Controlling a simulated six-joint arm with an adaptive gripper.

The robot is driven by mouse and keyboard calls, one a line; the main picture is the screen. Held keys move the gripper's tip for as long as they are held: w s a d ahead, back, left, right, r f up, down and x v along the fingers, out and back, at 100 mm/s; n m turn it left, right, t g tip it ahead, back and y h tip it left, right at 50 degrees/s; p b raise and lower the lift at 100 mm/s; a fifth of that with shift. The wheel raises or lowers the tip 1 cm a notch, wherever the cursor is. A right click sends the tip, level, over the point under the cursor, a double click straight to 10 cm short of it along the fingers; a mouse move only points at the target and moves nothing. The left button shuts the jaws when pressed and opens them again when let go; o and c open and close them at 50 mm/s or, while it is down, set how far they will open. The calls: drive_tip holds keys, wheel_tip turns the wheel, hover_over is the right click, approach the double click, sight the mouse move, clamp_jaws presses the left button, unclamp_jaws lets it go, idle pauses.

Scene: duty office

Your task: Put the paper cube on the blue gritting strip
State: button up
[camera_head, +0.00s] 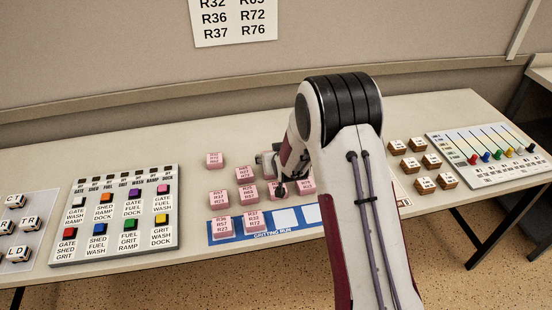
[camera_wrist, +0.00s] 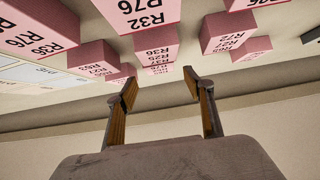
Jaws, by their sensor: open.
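The paper cubes are pink blocks printed with route codes. Two of them, a left one (camera_head: 221,226) and a right one (camera_head: 255,222), stand on the blue gritting strip (camera_head: 300,227). White squares further right on the strip show bare; my arm hides its right end. Several more pink cubes stand behind the strip, such as the far one (camera_head: 214,160). My gripper (camera_head: 280,187) is low among the cubes behind the strip, partly hidden by my arm. In the wrist view my gripper (camera_wrist: 160,78) has its fingers apart, with a pink cube (camera_wrist: 155,50) beyond the gap. I see nothing held.
A grey board (camera_head: 115,255) with coloured blocks stands left of the strip, and a tray of lettered blocks (camera_head: 22,225) is at far left. Several brown blocks (camera_head: 410,165) and a board with coloured pegs (camera_head: 480,172) are at right. The table (camera_head: 75,155) is clear behind the grey board.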

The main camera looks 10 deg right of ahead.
drive_tip(key=v, duration=0.6)
drive_tip(key=shift+s+r, duration=0.1)
drive_tip(key=shift+r, duration=0.05)
idle(0.7)
drive_tip(key=s+r+g, duration=0.2)
drive_tip(key=s+r, duration=1.5)
drive_tip(key=s+r+g, duration=0.1)
drive_tip(key=s, duration=1.2)
drive_tip(key=s+r+g, duration=0.2)
drive_tip(key=s, duration=1.1)
drive_tip(key=shift+d+r, duration=0.35)
drive_tip(key=shift+d, duration=0.05)
drive_tip(key=shift+o, duration=0.6)
drive_tip(key=shift+w, duration=0.1)
